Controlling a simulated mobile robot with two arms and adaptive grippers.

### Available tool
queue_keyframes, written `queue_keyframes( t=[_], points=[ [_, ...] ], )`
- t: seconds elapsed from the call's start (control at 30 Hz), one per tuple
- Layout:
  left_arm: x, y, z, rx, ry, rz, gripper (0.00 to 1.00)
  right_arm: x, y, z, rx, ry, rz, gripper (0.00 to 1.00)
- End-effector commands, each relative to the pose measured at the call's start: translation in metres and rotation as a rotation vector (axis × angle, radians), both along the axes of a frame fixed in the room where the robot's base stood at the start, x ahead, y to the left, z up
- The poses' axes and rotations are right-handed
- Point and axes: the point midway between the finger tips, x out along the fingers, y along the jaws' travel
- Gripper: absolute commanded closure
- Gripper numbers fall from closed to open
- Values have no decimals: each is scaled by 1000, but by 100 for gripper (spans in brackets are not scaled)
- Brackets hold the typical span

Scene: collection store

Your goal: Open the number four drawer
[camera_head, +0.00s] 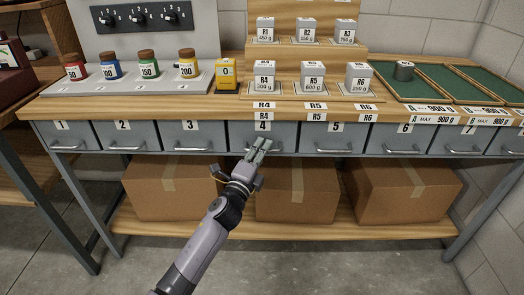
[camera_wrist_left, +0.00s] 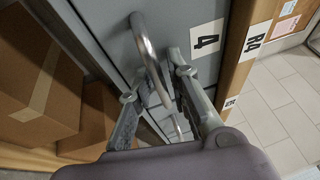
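The number four drawer (camera_head: 239,134) is a grey front in the row under the worktop, and it sits flush with its neighbours. In the left wrist view its label (camera_wrist_left: 207,41) reads 4, and its curved metal handle (camera_wrist_left: 146,45) stands out from the front. My left gripper (camera_head: 259,147) is at this handle. In the left wrist view the fingers of my left gripper (camera_wrist_left: 157,84) are apart, with the handle bar running between them. I cannot tell whether either finger touches the bar. The gripper hides much of the handle in the head view. My right gripper is not in view.
Drawer three (camera_head: 190,135) and drawer five (camera_head: 336,137) flank it with similar handles. Cardboard boxes (camera_head: 296,192) stand on the lower shelf. Labelled weights (camera_head: 312,78), coloured jars (camera_head: 148,66) and green trays (camera_head: 430,82) are on the worktop. Floor in front is clear.

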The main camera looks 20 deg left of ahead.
Motion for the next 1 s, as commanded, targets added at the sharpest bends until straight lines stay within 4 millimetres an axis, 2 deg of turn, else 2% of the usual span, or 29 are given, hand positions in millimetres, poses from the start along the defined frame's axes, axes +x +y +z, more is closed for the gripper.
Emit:
queue_keyframes(
  t=[0.2, 0.47, 1.0],
  points=[
    [0, 0, 0, 0, 1, 0, 83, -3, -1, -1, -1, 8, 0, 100],
    [0, 0, 0, 0, 1, 0, 100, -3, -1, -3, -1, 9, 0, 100],
    [0, 0, -1, 1, 1, 0, 100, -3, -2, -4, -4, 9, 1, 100]
  ],
)
